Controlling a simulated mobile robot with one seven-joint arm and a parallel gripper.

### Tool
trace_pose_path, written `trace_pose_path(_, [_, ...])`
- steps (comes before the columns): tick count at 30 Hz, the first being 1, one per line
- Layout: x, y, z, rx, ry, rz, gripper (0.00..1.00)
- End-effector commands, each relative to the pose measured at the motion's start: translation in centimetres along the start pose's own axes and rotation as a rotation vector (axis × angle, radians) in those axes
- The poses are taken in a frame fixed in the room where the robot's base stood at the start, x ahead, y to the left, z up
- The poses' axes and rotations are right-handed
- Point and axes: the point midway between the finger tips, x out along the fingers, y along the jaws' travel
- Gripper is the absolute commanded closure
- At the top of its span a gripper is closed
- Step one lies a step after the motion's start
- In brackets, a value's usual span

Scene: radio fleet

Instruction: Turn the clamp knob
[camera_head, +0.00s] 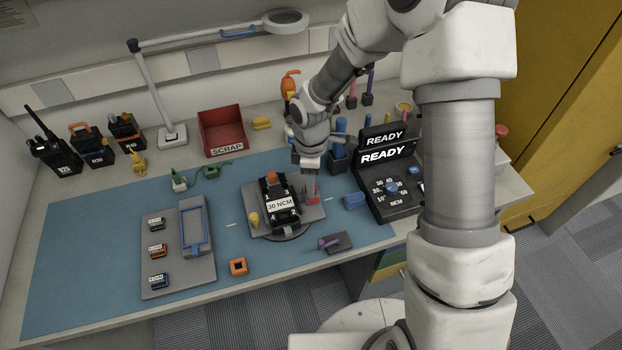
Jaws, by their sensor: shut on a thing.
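A black device labelled "36 NCM" (280,204) with an orange top sits in a grey fixture (262,233) on the blue mat. My gripper (312,196) points down at the right side of this fixture. It is shut on a small red part, which appears to be the clamp knob (314,201); the fingers hide most of it. A yellow knob (254,219) stands on the fixture's left side. The knob's turn angle cannot be made out.
A black unit reading "READY" (383,155) with a dial stands to the right. A grey tray (180,279) with small labelled parts lies left. A red scrap bin (222,131) and several radios (92,148) stand behind. A small grey block (339,243) lies in front.

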Motion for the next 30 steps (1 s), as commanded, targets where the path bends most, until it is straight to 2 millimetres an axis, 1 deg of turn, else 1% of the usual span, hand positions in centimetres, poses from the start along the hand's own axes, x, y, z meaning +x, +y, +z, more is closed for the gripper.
trace_pose_path(6, [-0.21, -0.03, 0.04, -0.180, 0.000, -0.002, 1.00])
trace_pose_path(15, [-0.14, -0.01, 0.02, -0.353, 0.000, -0.001, 1.00])
trace_pose_path(21, [-0.06, 0.00, 0.02, -0.409, 0.000, -0.001, 1.00])
trace_pose_path(30, [0.00, 0.00, 0.00, -0.429, 0.000, 0.000, 1.00])
